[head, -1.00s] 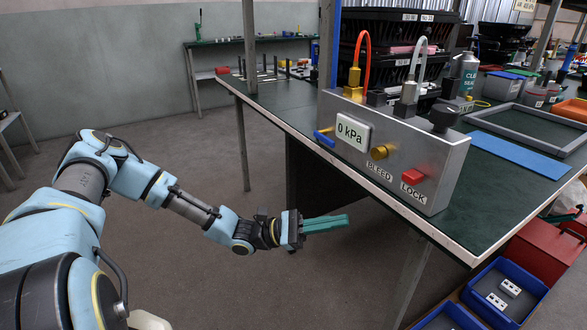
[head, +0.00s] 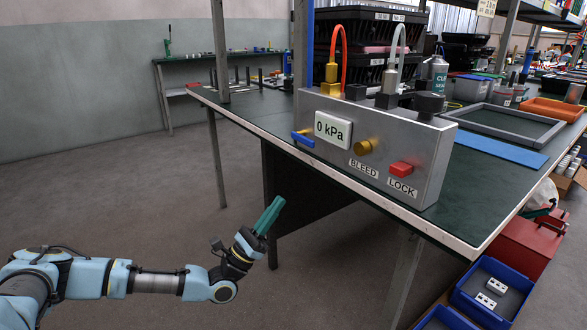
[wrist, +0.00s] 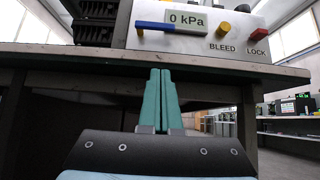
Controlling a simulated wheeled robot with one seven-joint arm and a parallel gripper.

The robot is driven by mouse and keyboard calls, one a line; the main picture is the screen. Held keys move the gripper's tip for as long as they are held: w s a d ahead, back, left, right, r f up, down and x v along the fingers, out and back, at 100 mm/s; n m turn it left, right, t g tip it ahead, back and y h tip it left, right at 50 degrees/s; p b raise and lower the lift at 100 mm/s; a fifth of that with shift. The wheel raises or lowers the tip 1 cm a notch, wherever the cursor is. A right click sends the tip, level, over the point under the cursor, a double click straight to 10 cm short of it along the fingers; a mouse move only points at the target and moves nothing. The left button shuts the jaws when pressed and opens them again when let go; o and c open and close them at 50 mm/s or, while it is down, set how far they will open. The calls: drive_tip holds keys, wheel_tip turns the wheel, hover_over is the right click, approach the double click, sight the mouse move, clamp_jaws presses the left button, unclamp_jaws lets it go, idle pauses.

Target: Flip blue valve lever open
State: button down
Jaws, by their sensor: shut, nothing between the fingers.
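The blue valve lever (head: 302,139) sticks out at the left of the front face of a grey metal box (head: 433,165), beside the 0 kPa display (head: 332,130). It lies roughly level. In the wrist view the blue lever (wrist: 155,27) shows at the top, left of the display (wrist: 186,18). My gripper (head: 275,203) has green fingers and is shut and empty. It is below and left of the box, off the table's front edge, and points up towards the box. In the wrist view the fingertips (wrist: 160,74) lie below the tabletop edge, apart from the lever.
The box stands at the edge of a green-topped table (head: 505,195). A brass BLEED knob (head: 365,147) and a red LOCK button (head: 401,168) sit right of the display. Blue bins (head: 490,290) stand low at the right. Open floor lies left of the table.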

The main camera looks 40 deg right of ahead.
drive_tip(key=shift+a+r+p+x, duration=0.1)
drive_tip(key=shift+a+r+x, duration=0.25)
drive_tip(key=shift+x, duration=1.8)
drive_tip(key=shift+a+r+p+x, duration=0.15)
drive_tip(key=shift+a+r+x, duration=0.15)
drive_tip(key=shift+x, duration=1.8)
drive_tip(key=shift+a+r+p+x, duration=0.1)
drive_tip(key=shift+a+r+x, duration=0.25)
drive_tip(key=shift+x, duration=1.8)
drive_tip(key=shift+s+r+n+t+p, duration=0.1)
drive_tip(key=shift+r+n+t+p, duration=0.05)
drive_tip(key=shift+n+t+p, duration=0.7)
